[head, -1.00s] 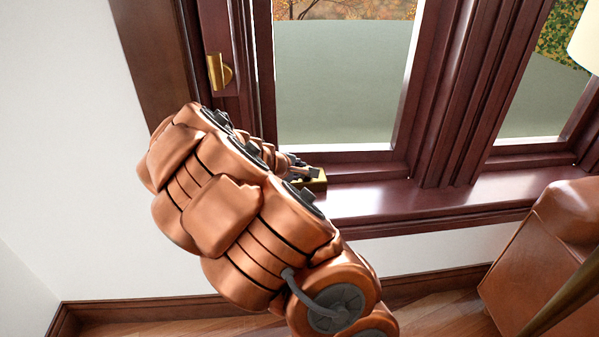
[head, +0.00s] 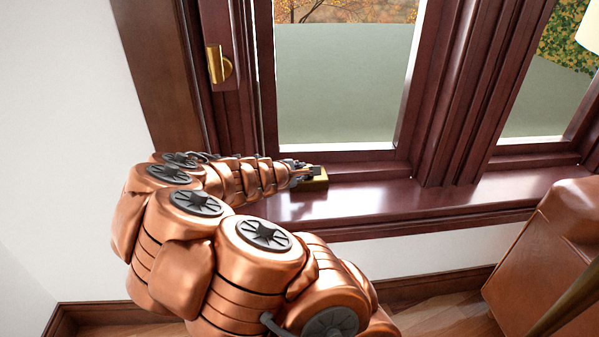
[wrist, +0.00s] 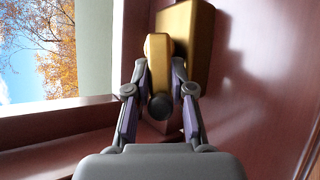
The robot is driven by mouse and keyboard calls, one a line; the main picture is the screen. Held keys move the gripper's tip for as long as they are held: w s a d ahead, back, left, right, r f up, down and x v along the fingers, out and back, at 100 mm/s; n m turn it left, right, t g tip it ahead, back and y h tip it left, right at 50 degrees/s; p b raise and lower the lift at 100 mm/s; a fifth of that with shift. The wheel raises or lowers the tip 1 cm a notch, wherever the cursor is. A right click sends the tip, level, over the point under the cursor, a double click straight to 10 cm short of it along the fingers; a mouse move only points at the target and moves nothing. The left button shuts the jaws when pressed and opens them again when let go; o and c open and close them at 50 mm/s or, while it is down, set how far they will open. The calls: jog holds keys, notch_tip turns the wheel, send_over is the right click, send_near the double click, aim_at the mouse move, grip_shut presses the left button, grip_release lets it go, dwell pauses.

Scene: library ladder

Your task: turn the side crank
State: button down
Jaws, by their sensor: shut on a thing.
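The side crank (head: 318,183) is a brass fitting on the window sill, at the foot of the window frame. In the wrist view its brass block (wrist: 192,38) sits on the dark red wood. A brass crank arm (wrist: 158,50) comes off the block toward me, with a dark round knob (wrist: 161,107) at its near end. My gripper (head: 303,171) reaches the crank from the left in the head view. In the wrist view my gripper's fingers (wrist: 159,82) lie on both sides of the crank handle and are shut on it. The finger contact is partly hidden by the knob.
The window frame (head: 430,100) stands behind the crank, with a brass latch (head: 219,65) higher on the left. The sill (head: 400,198) is clear to the right. A brown leather seat (head: 550,245) stands at the right, and a white wall (head: 70,130) is at the left.

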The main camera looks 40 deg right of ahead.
jog(key=shift+s+d, duration=0.15)
jog(key=shift+s, duration=0.1)
jog(key=c, duration=1.2)
grip_release()
jog(key=shift+o, duration=1)
jog(key=shift+w, duration=0.1)
jog(key=shift+w+r+m, duration=0.1)
jog(key=shift+m, duration=0.2)
